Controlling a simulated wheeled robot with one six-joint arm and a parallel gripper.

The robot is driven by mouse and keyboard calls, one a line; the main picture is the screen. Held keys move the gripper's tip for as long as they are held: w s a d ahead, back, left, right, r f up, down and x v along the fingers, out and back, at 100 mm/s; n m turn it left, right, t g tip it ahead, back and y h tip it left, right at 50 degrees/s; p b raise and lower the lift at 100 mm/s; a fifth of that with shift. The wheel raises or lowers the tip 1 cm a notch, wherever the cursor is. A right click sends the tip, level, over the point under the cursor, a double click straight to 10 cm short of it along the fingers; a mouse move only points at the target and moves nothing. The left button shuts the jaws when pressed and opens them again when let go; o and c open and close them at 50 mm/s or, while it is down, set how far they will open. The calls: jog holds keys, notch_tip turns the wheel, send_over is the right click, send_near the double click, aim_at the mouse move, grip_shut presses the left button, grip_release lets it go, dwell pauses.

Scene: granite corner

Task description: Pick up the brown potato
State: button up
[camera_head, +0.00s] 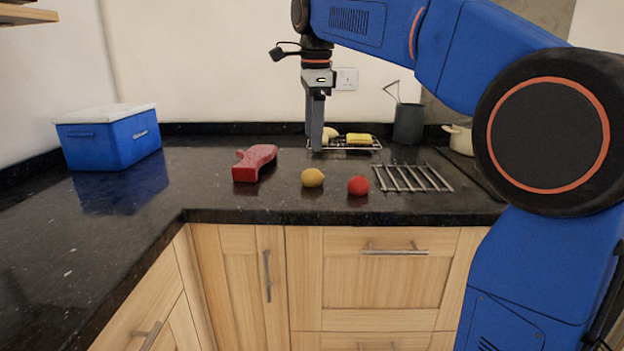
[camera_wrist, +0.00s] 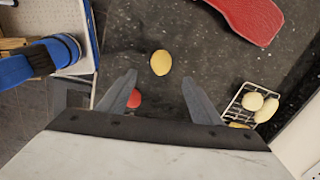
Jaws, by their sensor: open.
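A yellow-tan oval item (camera_head: 312,178), which may be the brown potato, lies on the dark counter between a red object and a red ball. In the wrist view this oval item (camera_wrist: 160,62) lies just beyond the fingertips, roughly midway between them. My gripper (camera_head: 316,148) hangs pointing down above the counter, near the back rack in the picture. In the wrist view my gripper (camera_wrist: 159,82) has its two fingers spread apart with nothing held. Pale rounded items (camera_wrist: 253,101) also lie on the wire rack; I cannot tell what they are.
A red ball (camera_head: 358,186) sits close right of the oval item; a red object (camera_head: 254,163) lies left. A metal grid (camera_head: 412,178) lies right. A blue box (camera_head: 108,137) stands far left.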

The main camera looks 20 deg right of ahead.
aim_at(311, 170)
jog(key=f, duration=0.3)
jog(key=w+f, duration=0.1)
jog(key=f, duration=0.6)
jog(key=shift+w+f, duration=0.35)
jog(key=shift+w, duration=0.05)
jog(key=c, duration=1.2)
